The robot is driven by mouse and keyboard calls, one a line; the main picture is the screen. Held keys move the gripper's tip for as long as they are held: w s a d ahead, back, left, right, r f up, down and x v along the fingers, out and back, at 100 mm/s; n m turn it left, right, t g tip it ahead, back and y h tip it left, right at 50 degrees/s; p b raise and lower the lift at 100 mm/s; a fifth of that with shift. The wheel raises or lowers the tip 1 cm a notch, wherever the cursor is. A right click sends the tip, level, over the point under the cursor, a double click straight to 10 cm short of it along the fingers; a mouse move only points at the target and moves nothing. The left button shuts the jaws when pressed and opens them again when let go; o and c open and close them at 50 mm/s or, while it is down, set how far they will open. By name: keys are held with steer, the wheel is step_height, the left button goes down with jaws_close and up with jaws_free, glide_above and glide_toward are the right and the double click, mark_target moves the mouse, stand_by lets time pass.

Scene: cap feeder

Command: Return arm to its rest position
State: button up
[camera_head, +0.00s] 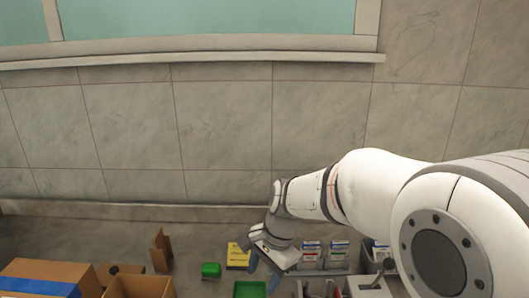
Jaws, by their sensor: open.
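My white arm reaches in from the right side of the head view, bent downward at its far end. My gripper (263,272) points down at the lower middle of the picture, with its blue-grey fingers apart and nothing seen between them. It is above and beside a green tray (249,290), which is cut by the bottom edge. How high the gripper is above the surface cannot be told.
A yellow box (238,256) and a green block (210,270) stand left of my gripper. Blue-white boxes (311,254) stand to its right, by grey bins (371,262). Cardboard boxes (50,273) fill the lower left. A tiled wall (220,120) with a window rises behind.

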steer(key=s+d+r+n+t+h, duration=0.3)
steer(key=s+d+n, duration=0.6)
steer(key=s+d, duration=0.4)
steer(key=d+r, duration=0.1)
steer(key=d, duration=0.1)
steer(key=shift+s+d+t, duration=0.15)
steer(key=shift+d+t, duration=0.15)
steer(key=shift+r, duration=0.1)
steer(key=shift+c, duration=0.3)
